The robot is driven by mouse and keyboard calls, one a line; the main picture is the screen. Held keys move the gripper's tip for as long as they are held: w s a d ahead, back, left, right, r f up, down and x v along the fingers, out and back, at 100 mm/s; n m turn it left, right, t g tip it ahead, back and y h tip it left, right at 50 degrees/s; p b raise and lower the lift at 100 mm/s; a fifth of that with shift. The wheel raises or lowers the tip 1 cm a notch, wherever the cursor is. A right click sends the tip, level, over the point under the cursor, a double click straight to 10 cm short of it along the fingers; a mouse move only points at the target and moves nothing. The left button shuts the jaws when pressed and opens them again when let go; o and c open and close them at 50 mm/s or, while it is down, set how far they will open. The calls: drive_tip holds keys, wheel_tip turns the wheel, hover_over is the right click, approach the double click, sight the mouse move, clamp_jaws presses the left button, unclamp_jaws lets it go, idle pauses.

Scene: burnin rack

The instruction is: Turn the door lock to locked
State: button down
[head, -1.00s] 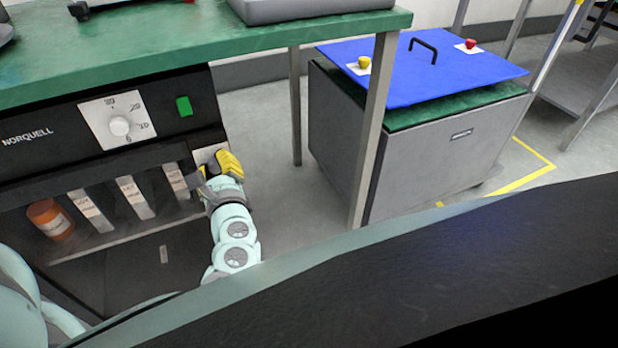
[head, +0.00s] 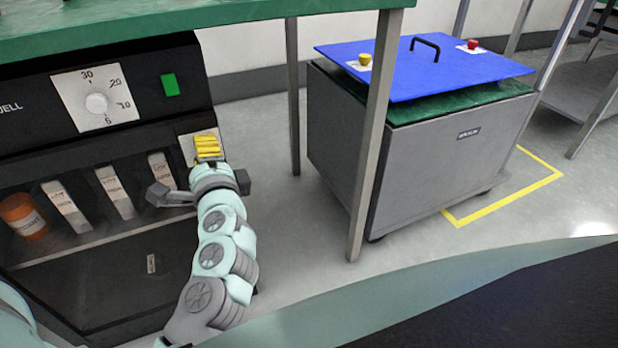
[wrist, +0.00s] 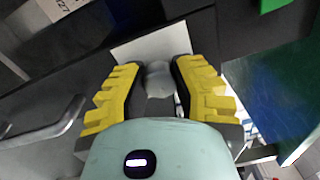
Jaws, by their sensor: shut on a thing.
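My gripper (head: 208,147) is at the right end of the black machine's front, against a white plate (head: 187,151). In the wrist view, the yellow-padded fingers of my gripper (wrist: 158,88) stand on both sides of a grey knob (wrist: 158,70), the door lock, in front of the white plate (wrist: 128,52). The fingers are shut on it. In the head view the knob is hidden behind the fingers. The lock's exact angle and any marks on its plate cannot be read.
The black machine (head: 140,62) has a dial (head: 96,104), a green button (head: 170,85) and a window showing several labelled boards and an orange jar (head: 22,215). A green bench (head: 200,14) is overhead; its leg (head: 372,140) and a grey cart (head: 440,155) are at right.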

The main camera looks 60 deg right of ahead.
drive_tip(key=shift+f+n, duration=0.15)
drive_tip(key=shift+n, duration=0.15)
idle(0.4)
drive_tip(key=c, duration=0.7)
unclamp_jaws()
drive_tip(key=shift+v, duration=5.95)
drive_tip(key=shift+s, duration=0.1)
drive_tip(key=shift+d, duration=0.1)
